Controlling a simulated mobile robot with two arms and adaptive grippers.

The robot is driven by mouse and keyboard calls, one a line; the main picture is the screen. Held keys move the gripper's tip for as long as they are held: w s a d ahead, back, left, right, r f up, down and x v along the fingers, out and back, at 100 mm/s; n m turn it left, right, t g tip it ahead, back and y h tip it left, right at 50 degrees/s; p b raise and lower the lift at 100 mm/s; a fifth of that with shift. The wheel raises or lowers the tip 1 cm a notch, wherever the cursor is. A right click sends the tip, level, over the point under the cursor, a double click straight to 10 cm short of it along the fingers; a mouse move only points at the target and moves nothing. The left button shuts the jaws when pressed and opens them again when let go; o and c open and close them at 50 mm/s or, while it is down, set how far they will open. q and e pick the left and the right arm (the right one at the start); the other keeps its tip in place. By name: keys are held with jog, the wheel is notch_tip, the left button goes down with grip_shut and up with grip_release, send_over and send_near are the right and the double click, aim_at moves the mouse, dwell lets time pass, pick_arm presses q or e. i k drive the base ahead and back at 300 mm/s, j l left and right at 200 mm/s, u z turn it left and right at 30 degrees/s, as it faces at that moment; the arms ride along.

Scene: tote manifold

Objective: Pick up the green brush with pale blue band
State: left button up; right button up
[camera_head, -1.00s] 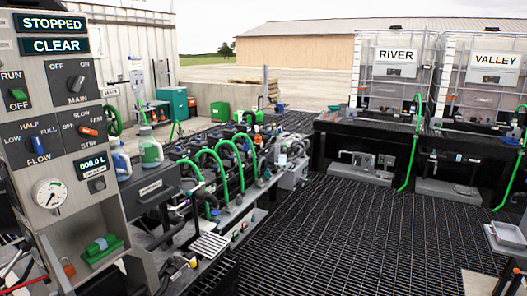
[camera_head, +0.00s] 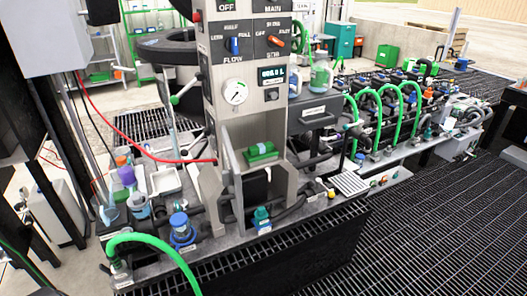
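A green block-shaped item with a pale blue band (camera_head: 261,151), which looks like the brush, sits in the open-fronted recess low on the grey control column (camera_head: 222,122). It is near the middle of the view, below the round pressure gauge (camera_head: 235,92). Its bristles cannot be made out at this size. Neither of my grippers shows in the head view.
Left of the column, a bench holds bottles, a blue-topped fitting (camera_head: 181,226) and a white tray (camera_head: 166,180). A green hose (camera_head: 150,239) arches at the front. A red cable (camera_head: 140,148) hangs across the left. Dark grating (camera_head: 430,220) lies clear at right.

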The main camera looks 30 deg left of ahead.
aim_at(261, 154)
jog(key=j+u, duration=0.3)
jog(key=u, duration=0.15)
jog(key=i+j+u, duration=0.1)
jog(key=j+u, duration=0.2)
jog(key=u, duration=0.15)
